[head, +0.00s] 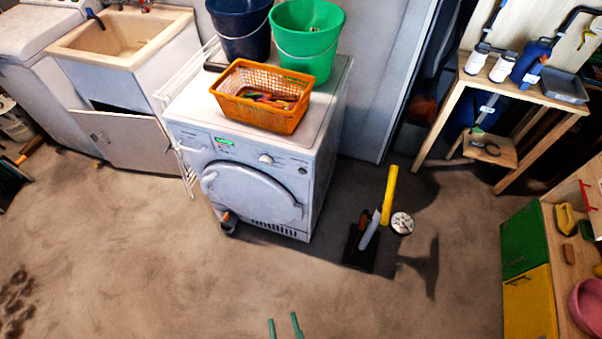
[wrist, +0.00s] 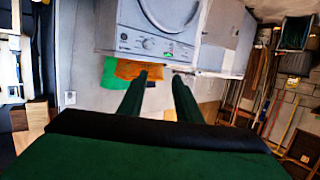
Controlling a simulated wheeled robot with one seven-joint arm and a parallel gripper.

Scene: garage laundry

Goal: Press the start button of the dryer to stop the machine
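The dryer (head: 255,175) is a white front-loading machine in the middle of the head view. Its round door is shut. Its control panel has a lit green display (head: 225,142), a knob (head: 266,158) and a small dark button (head: 303,170) at the right end. In the wrist view the dryer (wrist: 165,20) appears upside down at the top, with its panel above my fingertips. My gripper (head: 285,325) shows at the bottom edge of the head view, well in front of the dryer. In the wrist view my gripper's two green fingers (wrist: 157,82) are apart with nothing between them.
An orange basket (head: 262,119), a green bucket (head: 307,45) and a dark blue bucket (head: 240,30) stand on the dryer. A sink cabinet (head: 135,130) is to its left. The floor in front is clear.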

